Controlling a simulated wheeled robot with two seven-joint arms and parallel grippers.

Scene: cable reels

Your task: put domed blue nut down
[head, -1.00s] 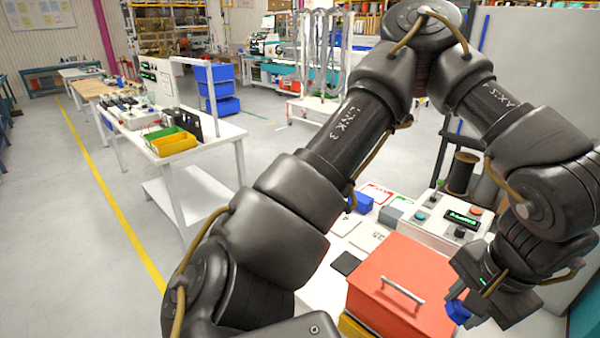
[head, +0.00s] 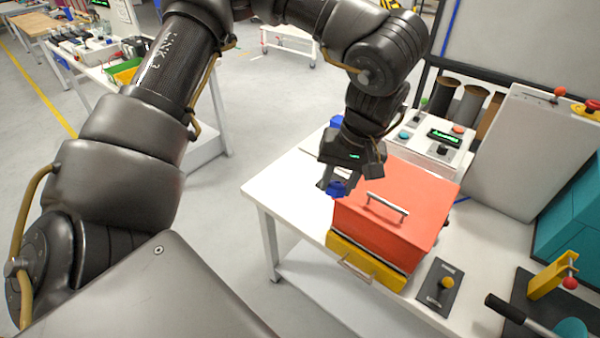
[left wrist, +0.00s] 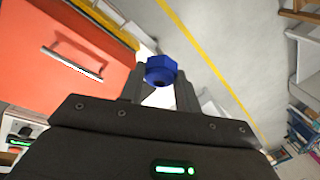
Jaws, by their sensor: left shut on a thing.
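The domed blue nut (head: 337,188) is between the fingers of my left gripper (head: 334,184), which is shut on it. In the left wrist view the nut (left wrist: 160,71) shows at the fingertips, with its hexagonal sides and a dark hole. In the head view the gripper holds it beside the upper left edge of the red box (head: 395,215), seemingly above the white table (head: 262,188). The gap below the nut is hard to judge. My right gripper is not in view.
The red box with a metal handle (head: 388,204) sits on a yellow drawer (head: 365,262). Behind is a control box (head: 430,145) with buttons and a green display. The table's left end looks clear.

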